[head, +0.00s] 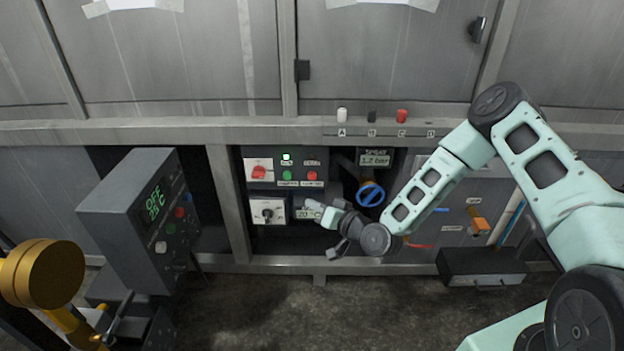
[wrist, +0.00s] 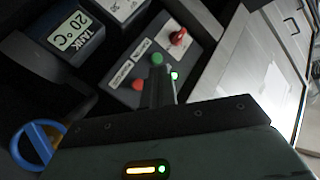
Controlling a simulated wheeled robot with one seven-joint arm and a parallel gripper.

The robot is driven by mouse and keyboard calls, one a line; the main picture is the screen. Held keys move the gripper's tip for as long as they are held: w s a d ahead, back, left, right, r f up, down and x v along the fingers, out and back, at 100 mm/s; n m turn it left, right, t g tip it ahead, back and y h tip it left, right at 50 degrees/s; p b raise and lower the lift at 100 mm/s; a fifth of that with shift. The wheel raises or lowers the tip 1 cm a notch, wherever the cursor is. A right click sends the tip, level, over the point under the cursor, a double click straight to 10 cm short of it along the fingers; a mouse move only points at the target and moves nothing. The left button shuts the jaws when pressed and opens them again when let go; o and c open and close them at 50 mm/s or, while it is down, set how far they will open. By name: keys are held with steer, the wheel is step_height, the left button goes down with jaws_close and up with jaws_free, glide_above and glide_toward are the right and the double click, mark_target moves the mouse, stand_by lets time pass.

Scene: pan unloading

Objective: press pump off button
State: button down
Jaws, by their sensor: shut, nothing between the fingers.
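The pump panel (head: 299,160) is a dark grey box under the counter. It has a red button (head: 312,176) at right and a green button (head: 287,176) to its left, with a lit green-white lamp (head: 286,157) above the green one. The wrist view shows the red button (wrist: 138,84), green button (wrist: 156,58) and lit lamp (wrist: 174,76); the label text is too blurred to read. My gripper (head: 310,205) is shut and empty, just below the buttons in the head view. Its fingers (wrist: 160,78) overlap the panel between red button and lamp in the wrist view; contact cannot be told.
A red rotary switch (head: 258,172) and a black one (head: 267,210) are left of the buttons. The tank display (head: 308,214) reads 20 °C. A blue valve wheel (head: 370,194) is at right. A grey control box (head: 140,215) stands at left.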

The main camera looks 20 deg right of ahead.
steer(key=w+d+b, duration=0.2)
steer(key=w, duration=0.6)
steer(key=shift+d+b, duration=0.35)
steer(key=shift+w, duration=0.15)
stand_by(1.6)
steer(key=shift+w+d, duration=0.1)
steer(key=shift+w, duration=0.25)
steer(key=shift+w+d+b, duration=0.15)
steer(key=shift+w+b, duration=0.3)
steer(key=shift+w, duration=0.05)
stand_by(0.7)
steer(key=shift+s, duration=0.15)
steer(key=shift+s+a+p, duration=0.25)
steer(key=shift+s+p, duration=0.15)
steer(key=shift+s, duration=0.35)
steer(key=shift+s, duration=0.1)
steer(key=shift+s+a+p, duration=0.25)
steer(key=shift+s, duration=0.5)
steer(key=shift+s+a+p, duration=0.3)
steer(key=shift+s, duration=0.5)
steer(key=shift+s+a+p, duration=0.25)
steer(key=shift+s, duration=0.5)
